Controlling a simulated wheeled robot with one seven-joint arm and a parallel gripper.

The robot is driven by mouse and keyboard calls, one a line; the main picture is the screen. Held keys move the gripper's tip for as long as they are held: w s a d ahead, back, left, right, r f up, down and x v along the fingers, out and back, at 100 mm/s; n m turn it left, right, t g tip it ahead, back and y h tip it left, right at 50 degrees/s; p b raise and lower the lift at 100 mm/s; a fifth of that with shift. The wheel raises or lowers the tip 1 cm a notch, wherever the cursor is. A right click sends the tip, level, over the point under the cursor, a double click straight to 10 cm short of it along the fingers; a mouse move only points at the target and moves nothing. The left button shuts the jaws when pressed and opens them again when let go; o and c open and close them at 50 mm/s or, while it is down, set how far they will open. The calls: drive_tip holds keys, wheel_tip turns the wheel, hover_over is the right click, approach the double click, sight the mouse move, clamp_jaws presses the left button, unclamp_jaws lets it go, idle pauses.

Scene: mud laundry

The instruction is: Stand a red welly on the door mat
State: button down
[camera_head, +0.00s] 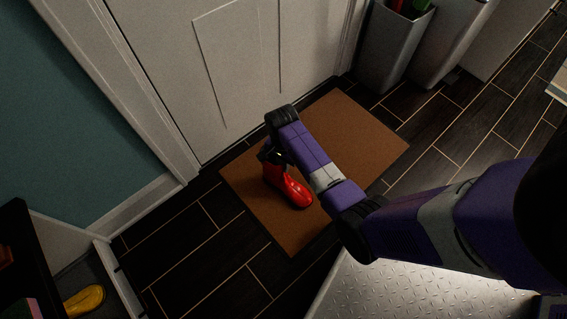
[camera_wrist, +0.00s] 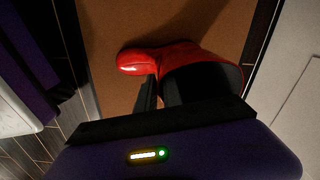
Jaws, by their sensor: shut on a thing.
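A red welly (camera_head: 290,189) is at the left part of the brown door mat (camera_head: 352,128), sole down and roughly upright in the head view. In the wrist view the welly (camera_wrist: 180,58) shows its toe pointing left, over the mat (camera_wrist: 112,20). My gripper (camera_head: 272,156) is at the top of the boot's shaft, shut on it; in the wrist view a dark finger lies against the shaft. I cannot tell whether the sole touches the mat. My arm hides part of the mat.
A white door (camera_head: 235,60) stands right behind the mat. Grey bins (camera_head: 395,50) with things in them stand at the upper right. A yellow boot (camera_head: 85,301) lies in a low tray or shelf at the lower left. Dark floor (camera_head: 205,245) is clear between.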

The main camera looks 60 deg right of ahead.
idle(0.3)
drive_tip(key=c, duration=1.4)
unclamp_jaws()
drive_tip(key=o, duration=0.5)
drive_tip(key=shift+r+p, duration=4)
drive_tip(key=shift+p, duration=0.4)
